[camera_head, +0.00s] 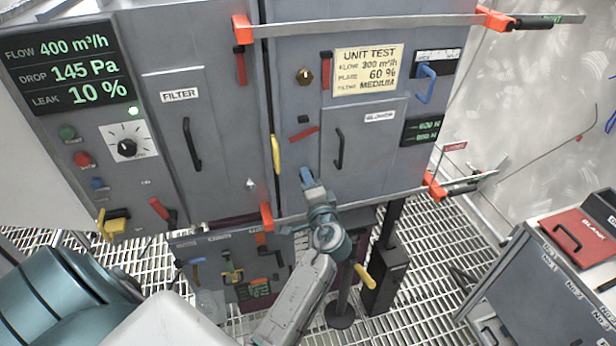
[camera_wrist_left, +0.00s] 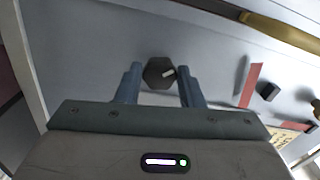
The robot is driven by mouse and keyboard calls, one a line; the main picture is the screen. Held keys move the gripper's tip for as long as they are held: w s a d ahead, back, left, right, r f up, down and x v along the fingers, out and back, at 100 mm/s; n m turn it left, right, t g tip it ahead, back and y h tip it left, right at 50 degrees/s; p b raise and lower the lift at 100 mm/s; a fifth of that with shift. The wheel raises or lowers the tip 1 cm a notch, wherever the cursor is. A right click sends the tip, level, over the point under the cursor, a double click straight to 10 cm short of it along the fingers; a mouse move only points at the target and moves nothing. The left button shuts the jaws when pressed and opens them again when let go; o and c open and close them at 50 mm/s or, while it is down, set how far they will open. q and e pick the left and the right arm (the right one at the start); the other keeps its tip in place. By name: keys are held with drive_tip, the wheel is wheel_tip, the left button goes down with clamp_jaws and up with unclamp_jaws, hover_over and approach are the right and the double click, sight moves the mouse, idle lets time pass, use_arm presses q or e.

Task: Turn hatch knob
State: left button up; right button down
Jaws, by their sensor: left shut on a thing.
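In the head view my left gripper (camera_head: 307,178) reaches the lower left of the grey right-hand cabinet door, below a red strip (camera_head: 304,134); the knob is hidden there behind the gripper. My right gripper is not in view.
A yellow handle (camera_head: 276,154) stands beside the gripper. A steel bar (camera_head: 345,205) with orange ends crosses just below it. A brass knob (camera_head: 304,76) and a black door handle (camera_head: 339,148) are on the same door. A cart with a red case (camera_head: 572,235) stands at right.

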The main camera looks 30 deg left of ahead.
use_arm(q)
drive_tip(key=m+p, duration=0.2)
drive_tip(key=m, duration=0.1)
drive_tip(key=m+p, duration=0.2)
drive_tip(key=m, duration=0.1)
drive_tip(key=m+p, duration=0.2)
drive_tip(key=shift+r+m, duration=0.25)
drive_tip(key=shift+m, duration=0.15)
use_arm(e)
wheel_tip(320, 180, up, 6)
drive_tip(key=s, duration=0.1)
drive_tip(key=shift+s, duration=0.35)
use_arm(q)
drive_tip(key=o, duration=1)
drive_tip(key=shift+f, duration=0.1)
